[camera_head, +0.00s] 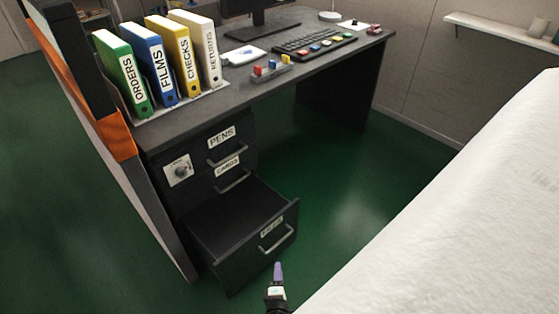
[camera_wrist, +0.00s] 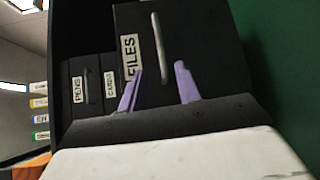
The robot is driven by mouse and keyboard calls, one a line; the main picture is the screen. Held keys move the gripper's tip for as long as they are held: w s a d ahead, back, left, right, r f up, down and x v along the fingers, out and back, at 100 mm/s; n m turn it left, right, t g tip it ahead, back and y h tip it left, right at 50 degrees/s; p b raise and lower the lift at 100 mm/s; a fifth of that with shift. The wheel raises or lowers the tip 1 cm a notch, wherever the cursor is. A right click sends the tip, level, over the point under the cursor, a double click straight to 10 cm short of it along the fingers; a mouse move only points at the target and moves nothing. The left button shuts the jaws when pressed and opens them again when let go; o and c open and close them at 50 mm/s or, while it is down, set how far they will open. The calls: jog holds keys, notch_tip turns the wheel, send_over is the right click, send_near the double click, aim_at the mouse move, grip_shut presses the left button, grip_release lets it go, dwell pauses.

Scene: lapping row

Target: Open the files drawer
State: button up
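The files drawer (camera_head: 240,215) is the bottom drawer of the dark desk pedestal. It is pulled well out, and its empty-looking inside shows from above. Its front has a FILES label (camera_wrist: 130,57) and a metal bar handle (camera_head: 276,237), which also shows in the wrist view (camera_wrist: 157,40). My gripper (camera_head: 278,266) is just in front of the drawer front, below the handle in the head view. In the wrist view its two purple fingers (camera_wrist: 160,72) are apart, with the lower end of the handle seen between them. Nothing is held. Contact with the handle cannot be made out.
The pens drawer (camera_head: 222,137) and cards drawer (camera_head: 228,170) above are shut, beside a dial (camera_head: 179,170). Binders (camera_head: 160,65), a keyboard (camera_head: 308,42) and a small block tray (camera_head: 272,70) stand on the desk. A large white surface (camera_head: 450,200) fills the right. Green floor (camera_head: 340,175) is clear.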

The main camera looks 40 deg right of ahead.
aim_at(279, 242)
jog(key=shift+b+x, duration=2.5)
jog(key=shift+x, duration=4.3)
jog(key=shift+c, duration=0.2)
jog(key=shift+s, duration=0.1)
grip_shut()
